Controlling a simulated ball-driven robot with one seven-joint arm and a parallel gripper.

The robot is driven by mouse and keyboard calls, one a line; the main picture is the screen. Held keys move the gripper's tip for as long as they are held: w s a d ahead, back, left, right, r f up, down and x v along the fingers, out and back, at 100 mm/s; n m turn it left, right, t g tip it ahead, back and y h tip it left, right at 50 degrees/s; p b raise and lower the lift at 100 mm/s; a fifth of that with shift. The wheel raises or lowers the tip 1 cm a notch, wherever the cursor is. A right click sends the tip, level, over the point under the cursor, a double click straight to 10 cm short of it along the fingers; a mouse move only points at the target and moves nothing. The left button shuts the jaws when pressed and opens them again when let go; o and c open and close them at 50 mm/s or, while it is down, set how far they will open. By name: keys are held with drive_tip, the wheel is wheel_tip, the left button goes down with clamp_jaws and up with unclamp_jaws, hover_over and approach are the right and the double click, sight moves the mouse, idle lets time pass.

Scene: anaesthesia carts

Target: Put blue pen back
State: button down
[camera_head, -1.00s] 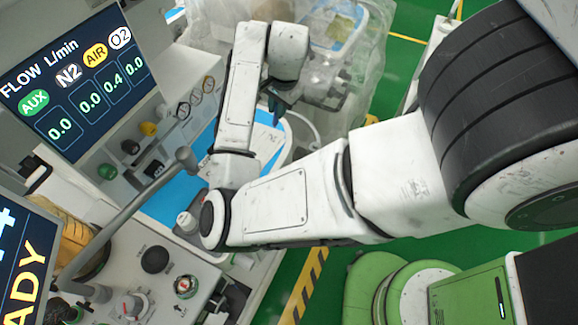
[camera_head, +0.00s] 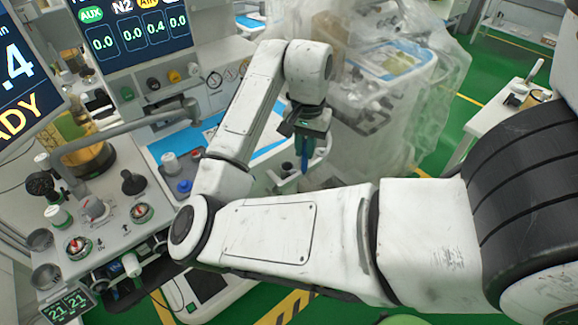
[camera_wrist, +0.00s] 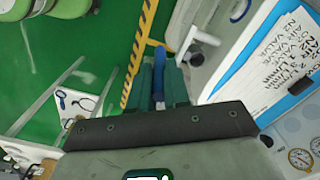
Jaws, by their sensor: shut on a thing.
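My gripper (camera_head: 304,134) hangs pointing down beside the anaesthesia machine, its jaws shut on the blue pen (camera_head: 304,154). The pen points down below the fingers, held in the air. In the wrist view the gripper's teal fingers (camera_wrist: 158,88) close around the blue pen (camera_wrist: 158,60), which points away from the camera toward the floor. The pen's upper part is hidden by the fingers. I cannot make out the place where the pen belongs.
The anaesthesia machine's blue-topped work surface (camera_head: 163,148) lies left of my gripper. A plastic-draped cart (camera_head: 410,95) stands behind. A white side table (camera_head: 490,118) is at right, with small items on it. Green floor (camera_wrist: 75,40) shows below. A clipboard sheet (camera_wrist: 268,55) lies right.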

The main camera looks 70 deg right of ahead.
drive_tip(key=shift+w+d+f, duration=1.2)
drive_tip(key=shift+d+f, duration=0.1)
drive_tip(key=shift+f, duration=0.65)
drive_tip(key=shift+w+d+f, duration=1.25)
drive_tip(key=shift+d+f, duration=0.05)
drive_tip(key=shift+f, duration=0.6)
drive_tip(key=shift+w+d+f, duration=1.2)
drive_tip(key=shift+d+f, duration=0.1)
drive_tip(key=shift+f, duration=0.65)
drive_tip(key=shift+f, duration=0.2)
drive_tip(key=c, duration=1.4)
unclamp_jaws()
